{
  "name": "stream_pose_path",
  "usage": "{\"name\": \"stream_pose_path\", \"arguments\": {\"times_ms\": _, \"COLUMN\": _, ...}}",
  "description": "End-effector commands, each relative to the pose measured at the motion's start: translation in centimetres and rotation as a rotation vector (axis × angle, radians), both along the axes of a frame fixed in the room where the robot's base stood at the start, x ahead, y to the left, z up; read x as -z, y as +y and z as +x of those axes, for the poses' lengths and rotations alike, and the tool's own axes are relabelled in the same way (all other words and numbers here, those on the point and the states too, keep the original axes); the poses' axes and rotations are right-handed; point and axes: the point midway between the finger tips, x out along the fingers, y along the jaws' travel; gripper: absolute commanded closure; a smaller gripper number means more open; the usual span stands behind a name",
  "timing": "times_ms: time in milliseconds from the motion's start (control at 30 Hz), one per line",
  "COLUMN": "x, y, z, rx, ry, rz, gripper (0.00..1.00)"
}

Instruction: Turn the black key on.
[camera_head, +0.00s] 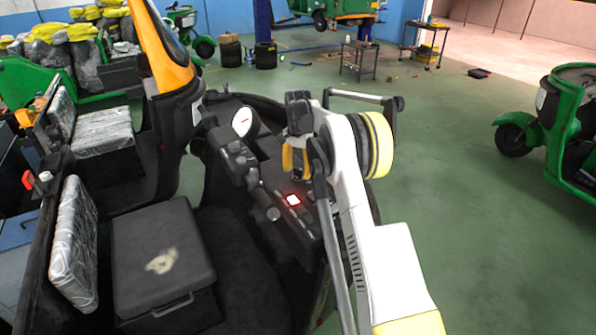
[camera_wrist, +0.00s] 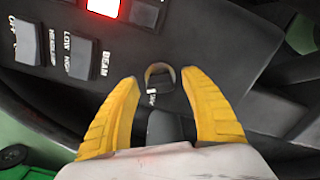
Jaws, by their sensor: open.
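The black key (camera_wrist: 160,83) shows in the wrist view on the dark dashboard panel, at a round, brownish-rimmed lock with small white marking beside it. My gripper (camera_wrist: 162,80) is open, with one yellow finger on each side of the key. The fingers look apart from the key, with a gap on both sides. In the head view my gripper (camera_head: 295,168) points down at the dashboard of the rickshaw. I cannot make out the key there; my gripper and arm are in the way.
A lit red switch (camera_wrist: 103,5) and black rocker switches (camera_wrist: 79,56) sit on the panel left of the key. The handlebar (camera_head: 250,178) and a round gauge (camera_head: 242,121) are left of my gripper. Open green floor (camera_head: 440,200) lies to the right.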

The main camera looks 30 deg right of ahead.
Motion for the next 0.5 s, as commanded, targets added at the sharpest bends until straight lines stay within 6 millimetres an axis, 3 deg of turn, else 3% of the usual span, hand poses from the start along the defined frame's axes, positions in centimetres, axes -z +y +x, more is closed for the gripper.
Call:
{"name": "stream_pose_path", "arguments": {"times_ms": 167, "x": -1.3, "y": 0.0, "z": 0.0, "rx": 0.0, "ry": 0.0, "rz": 0.0, "gripper": 0.46}}
{"name": "stream_pose_path", "arguments": {"times_ms": 500, "x": -8.6, "y": 0.0, "z": 0.0, "rx": 0.0, "ry": 0.0, "rz": 0.0, "gripper": 0.46}}
